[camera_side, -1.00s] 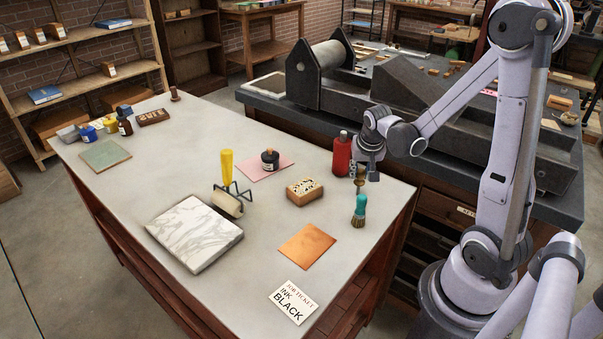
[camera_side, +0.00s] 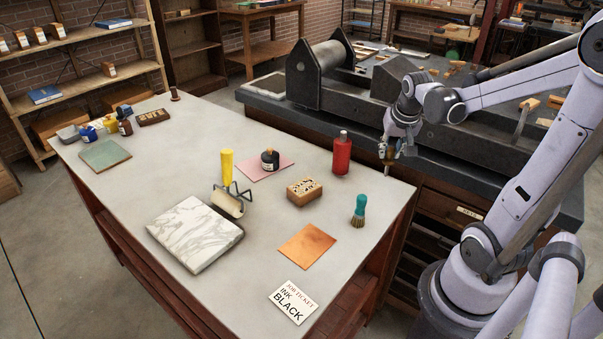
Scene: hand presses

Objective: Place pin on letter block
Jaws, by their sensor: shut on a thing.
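My gripper (camera_side: 388,148) is at the table's right edge, right of the red bottle. It is shut on a small brownish, pointed thing (camera_side: 387,159), which hangs below the fingers; it may be the pin, but it is too small to be sure. A dark block with raised letters (camera_side: 153,117) lies at the far left of the table, far from my gripper. A light wooden block with a dark carved pattern (camera_side: 305,190) sits mid-table, to the left of and nearer than my gripper.
On the grey table (camera_side: 270,270) stand a red bottle (camera_side: 341,153), a teal-handled brush (camera_side: 359,211), an ink bottle (camera_side: 270,160) on a pink sheet, a roller (camera_side: 228,204), a marbled slab (camera_side: 195,234), a copper plate (camera_side: 307,246) and a job ticket (camera_side: 293,302). The press (camera_side: 440,115) stands behind.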

